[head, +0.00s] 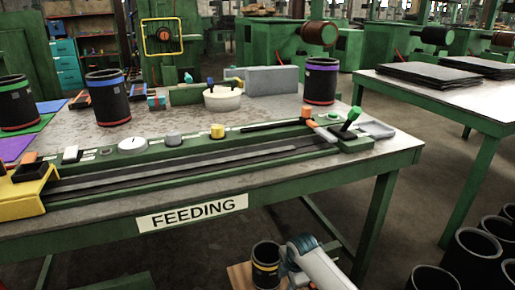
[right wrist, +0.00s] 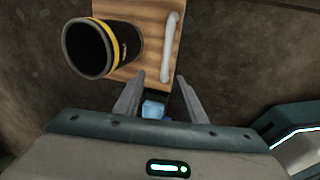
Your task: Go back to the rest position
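A black rubber sleeve with a yellow band (head: 265,267) stands on a wooden board (head: 238,276) below the front edge of the table. The right wrist view also shows this sleeve (right wrist: 88,50) at the upper left, on the board (right wrist: 150,22). My right gripper (right wrist: 158,78) is open, its two fingers apart with nothing held between them. It is apart from the sleeve, which lies to the left of its fingers. In the head view my right arm shows at the bottom, just right of the sleeve. My left gripper is not in view.
The green-framed FEEDING table (head: 270,172) carries a blue-banded sleeve (head: 107,100), a purple-banded sleeve (head: 320,84) and another sleeve (head: 16,104) at far left. A second table (head: 490,98) holds black sheets. Several black sleeves (head: 470,258) stand at lower right. Floor shows between the tables.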

